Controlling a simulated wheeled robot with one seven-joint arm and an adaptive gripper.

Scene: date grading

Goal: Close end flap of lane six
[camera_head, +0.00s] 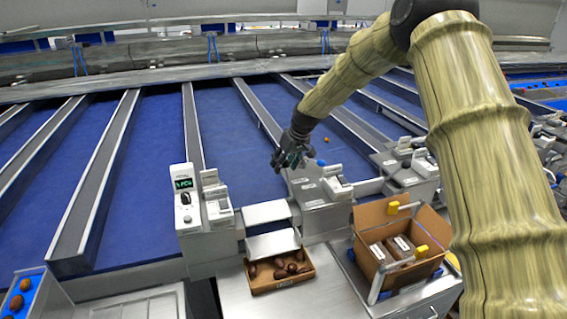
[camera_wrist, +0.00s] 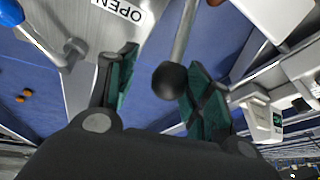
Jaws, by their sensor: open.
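My gripper (camera_head: 285,162) is open above the middle control box (camera_head: 318,195). In the wrist view, its green-padded fingers (camera_wrist: 163,66) stand either side of a black ball knob (camera_wrist: 171,80) on a grey rod (camera_wrist: 184,32). The knob looks clear of the left finger and close to the right one; I cannot tell whether it touches. An upside-down OPEN label (camera_wrist: 119,11) is on a grey panel beside the rod. Two pale metal plates (camera_head: 266,212) are left of the middle box; I cannot tell which part is the lane six flap.
A shallow carton of dates (camera_head: 256,287) sits on the metal bench. An open cardboard box (camera_head: 437,228) with packs stands at its right. A control box with a green display (camera_head: 188,240) stands left. Grey dividers (camera_head: 192,130) separate blue lanes behind.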

